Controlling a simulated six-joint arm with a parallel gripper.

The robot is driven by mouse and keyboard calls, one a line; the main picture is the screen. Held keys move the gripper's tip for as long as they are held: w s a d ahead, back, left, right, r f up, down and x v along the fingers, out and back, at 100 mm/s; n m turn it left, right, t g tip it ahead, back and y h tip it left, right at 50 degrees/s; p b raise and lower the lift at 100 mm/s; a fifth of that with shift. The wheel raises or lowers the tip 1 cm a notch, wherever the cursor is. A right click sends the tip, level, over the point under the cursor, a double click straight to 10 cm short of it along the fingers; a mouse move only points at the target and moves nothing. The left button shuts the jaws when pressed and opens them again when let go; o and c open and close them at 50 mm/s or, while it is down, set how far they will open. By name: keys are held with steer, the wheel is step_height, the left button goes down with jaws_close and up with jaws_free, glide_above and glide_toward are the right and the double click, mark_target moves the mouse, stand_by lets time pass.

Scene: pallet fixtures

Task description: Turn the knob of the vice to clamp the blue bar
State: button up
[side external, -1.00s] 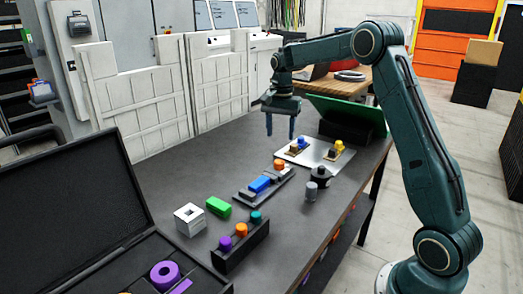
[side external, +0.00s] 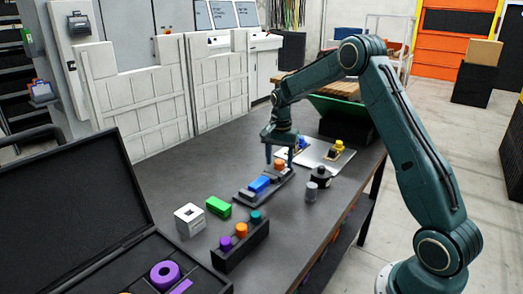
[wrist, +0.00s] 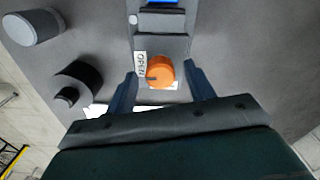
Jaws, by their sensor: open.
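The grey vice (side external: 243,195) lies on the dark table with the blue bar (side external: 259,184) between its jaws. Its orange knob (side external: 279,164) is at the far end; in the wrist view the knob (wrist: 160,71) has a white label reading "OPEN" beside it. My gripper (side external: 279,165) is open over the knob end. In the wrist view the knob shows between the two blue fingertips of my gripper (wrist: 160,70), with gaps on both sides. I cannot tell how far the fingertips reach down around it. Only an edge of the bar (wrist: 162,2) shows there.
A green block (side external: 218,206), a white block with a square hole (side external: 190,219) and a black rack with several coloured pegs (side external: 240,245) stand nearer the camera. A grey cylinder (side external: 311,191) and a black knobbed piece (side external: 322,175) stand right of the vice. A light plate (side external: 325,155) lies behind.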

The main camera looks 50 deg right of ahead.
steer(key=c, duration=1)
steer(key=shift+o, duration=0.2)
steer(key=shift+n, duration=0.4)
steer(key=n, duration=0.7)
steer(key=shift+n, duration=0.4)
steer(key=n, duration=0.4)
steer(key=shift+n, duration=0.3)
steer(key=n, duration=0.4)
steer(key=shift+n, duration=0.4)
